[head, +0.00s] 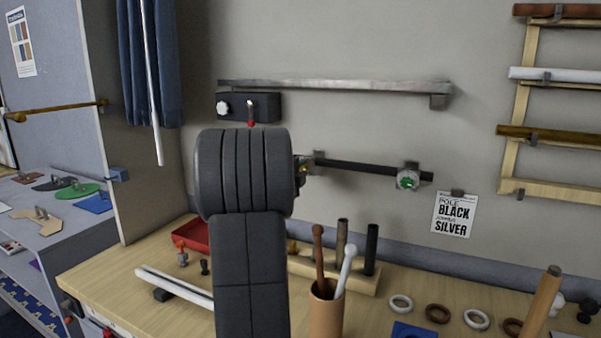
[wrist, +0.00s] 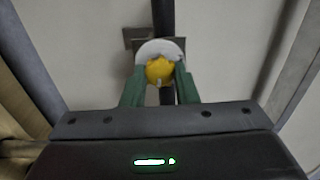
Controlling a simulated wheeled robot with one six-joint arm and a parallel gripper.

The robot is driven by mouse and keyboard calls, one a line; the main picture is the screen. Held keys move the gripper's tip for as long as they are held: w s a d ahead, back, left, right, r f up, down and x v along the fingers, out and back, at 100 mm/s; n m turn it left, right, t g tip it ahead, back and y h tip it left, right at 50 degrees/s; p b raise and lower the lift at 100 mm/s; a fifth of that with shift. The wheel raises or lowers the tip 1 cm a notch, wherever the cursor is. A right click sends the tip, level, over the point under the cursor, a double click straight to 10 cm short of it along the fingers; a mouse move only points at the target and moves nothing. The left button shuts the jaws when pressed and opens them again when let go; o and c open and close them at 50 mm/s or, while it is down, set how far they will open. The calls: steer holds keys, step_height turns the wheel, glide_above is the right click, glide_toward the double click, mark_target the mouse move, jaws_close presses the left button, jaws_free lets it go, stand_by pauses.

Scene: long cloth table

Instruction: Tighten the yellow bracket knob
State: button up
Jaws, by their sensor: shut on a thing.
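The yellow bracket knob (wrist: 159,70) shows in the wrist view between the two green fingers of my gripper (wrist: 160,84), which is shut on it. A pale round bracket part (wrist: 158,47) sits right behind the knob, against the dark pole. In the head view my arm hides most of the gripper, and only a small yellowish bit of the knob (head: 302,166) shows at the arm's right edge. The black pole (head: 360,167) runs along the wall to a second bracket with a green knob (head: 408,180).
A metal shelf (head: 340,87) and a dark box with a white knob (head: 223,108) are on the wall above. Below, the table holds a cup of rods (head: 326,310), a red tray (head: 191,236) and several rings. A sign (head: 453,215) hangs at right.

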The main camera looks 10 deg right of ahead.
stand_by(0.3)
steer(key=o, duration=1)
steer(key=b+v, duration=0.2)
steer(key=v, duration=1.1)
steer(key=shift+s+a, duration=0.25)
steer(key=shift+s, duration=0.1)
steer(key=p+x, duration=0.2)
steer(key=x, duration=1.2)
